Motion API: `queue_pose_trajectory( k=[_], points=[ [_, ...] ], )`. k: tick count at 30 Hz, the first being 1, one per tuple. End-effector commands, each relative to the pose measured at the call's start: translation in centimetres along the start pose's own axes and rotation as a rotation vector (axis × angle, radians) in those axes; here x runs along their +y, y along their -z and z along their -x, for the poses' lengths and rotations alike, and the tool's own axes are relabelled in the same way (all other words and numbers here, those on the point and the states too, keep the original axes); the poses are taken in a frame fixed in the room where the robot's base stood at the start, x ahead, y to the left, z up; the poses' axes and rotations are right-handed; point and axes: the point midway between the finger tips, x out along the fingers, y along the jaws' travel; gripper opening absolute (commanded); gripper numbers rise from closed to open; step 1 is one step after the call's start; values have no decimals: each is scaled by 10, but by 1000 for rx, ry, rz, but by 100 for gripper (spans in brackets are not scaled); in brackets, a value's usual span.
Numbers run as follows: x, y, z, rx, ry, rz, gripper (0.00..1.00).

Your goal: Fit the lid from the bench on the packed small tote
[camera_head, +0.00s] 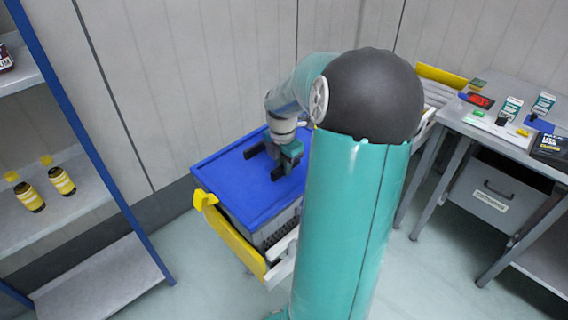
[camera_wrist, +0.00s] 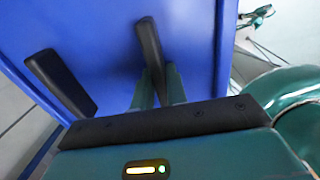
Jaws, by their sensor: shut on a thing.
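A flat blue lid (camera_head: 235,190) lies level over a grey tote (camera_head: 280,232) with slotted sides. The lid hides what is inside the tote; whether its rim is seated or slightly above cannot be told. My gripper (camera_head: 269,161) is over the lid's back right part, its two dark fingers down at the lid's top. In the wrist view the blue lid (camera_wrist: 95,25) fills most of the picture, and my gripper (camera_wrist: 108,66) is shut on it with its black fingers well apart. The grip point itself is hard to make out.
The tote stands on a support with a yellow end rail (camera_head: 235,243). A shelf (camera_head: 75,195) with bottles is at the left. A bench (camera_head: 495,115) with small boxes stands at the right, a grey drawer (camera_head: 490,192) below it. My arm hides the middle.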

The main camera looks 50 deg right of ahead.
Motion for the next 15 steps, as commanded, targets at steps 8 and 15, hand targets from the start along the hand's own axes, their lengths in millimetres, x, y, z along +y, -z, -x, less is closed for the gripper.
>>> queue_pose_trajectory(
  k=[8,15],
  points=[
    [0,0,-5,0,0,0,0],
    [0,0,-5,-1,-1,0,0]
  ],
)
